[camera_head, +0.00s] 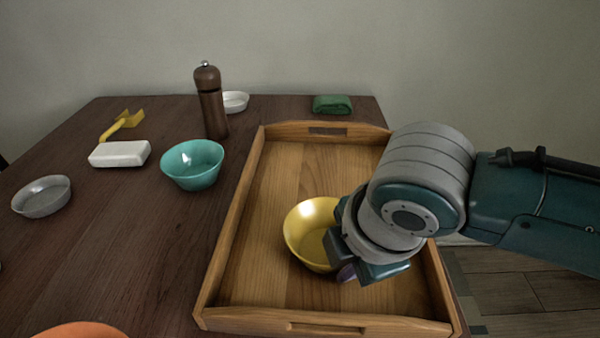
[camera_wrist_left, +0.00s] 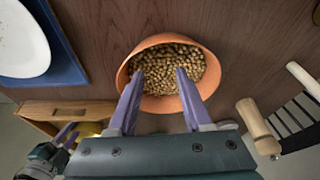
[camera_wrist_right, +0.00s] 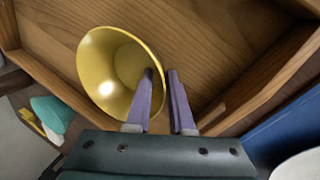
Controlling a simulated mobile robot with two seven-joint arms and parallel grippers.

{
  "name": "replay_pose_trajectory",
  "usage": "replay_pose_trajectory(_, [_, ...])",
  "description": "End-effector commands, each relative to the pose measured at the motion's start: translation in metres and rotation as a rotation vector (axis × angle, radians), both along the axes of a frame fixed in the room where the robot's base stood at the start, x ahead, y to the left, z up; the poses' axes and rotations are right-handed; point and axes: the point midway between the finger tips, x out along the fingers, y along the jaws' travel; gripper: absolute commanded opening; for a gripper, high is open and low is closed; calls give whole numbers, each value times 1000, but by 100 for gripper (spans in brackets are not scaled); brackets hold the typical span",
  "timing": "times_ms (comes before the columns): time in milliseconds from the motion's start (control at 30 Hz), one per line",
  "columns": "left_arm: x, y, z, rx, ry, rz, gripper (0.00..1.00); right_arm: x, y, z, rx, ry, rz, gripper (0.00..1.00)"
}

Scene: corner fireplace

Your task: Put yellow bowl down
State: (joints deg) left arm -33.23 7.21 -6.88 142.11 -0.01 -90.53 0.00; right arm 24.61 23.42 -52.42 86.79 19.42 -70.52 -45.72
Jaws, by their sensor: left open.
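The yellow bowl (camera_head: 308,225) is inside the wooden tray (camera_head: 228,245), low over or on its floor; I cannot tell whether it touches. My right gripper (camera_head: 358,262) is at the bowl's near right side. In the right wrist view the yellow bowl (camera_wrist_right: 112,72) has one finger of my right gripper (camera_wrist_right: 160,75) inside its rim and the other outside, shut on the rim. My left gripper (camera_wrist_left: 158,75) is open and empty over an orange bowl of brown pellets (camera_wrist_left: 135,58); it is outside the head view.
On the table left of the tray are a teal bowl (camera_head: 192,172), a pepper mill (camera_head: 211,105), a white block with a yellow handle (camera_head: 120,153) and a grey bowl (camera_head: 42,197). A green cloth (camera_head: 332,104) lies behind the tray. The tray's far floor is clear.

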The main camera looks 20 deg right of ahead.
Motion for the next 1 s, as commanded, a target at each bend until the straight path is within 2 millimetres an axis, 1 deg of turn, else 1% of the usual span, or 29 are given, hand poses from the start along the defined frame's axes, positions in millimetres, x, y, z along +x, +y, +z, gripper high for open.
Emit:
replay_pose_trajectory(33, [0,0,0,0,0,0,50,0,0,0,0,0,0,27])
replay_pose_trajectory(100, [0,0,0,0,0,0,50,0,0,0,0,0,0,34])
replay_pose_trajectory(333, [0,0,1,0,-1,0,50,0,0,1,0,0,0,34])
replay_pose_trajectory(433, [0,0,5,-1,-1,1,50,-1,0,9,2,-2,2,34])
replay_pose_trajectory(567, [0,-1,17,-4,0,3,50,-8,0,31,1,-3,0,34])
replay_pose_trajectory(800, [0,-3,39,-10,-1,6,50,-27,-1,83,2,-2,2,34])
replay_pose_trajectory(900, [0,-3,44,-11,0,7,50,-33,-2,99,2,-2,1,34])
replay_pose_trajectory(1000, [0,-3,47,-10,-1,6,50,-38,-2,110,2,-2,0,34])
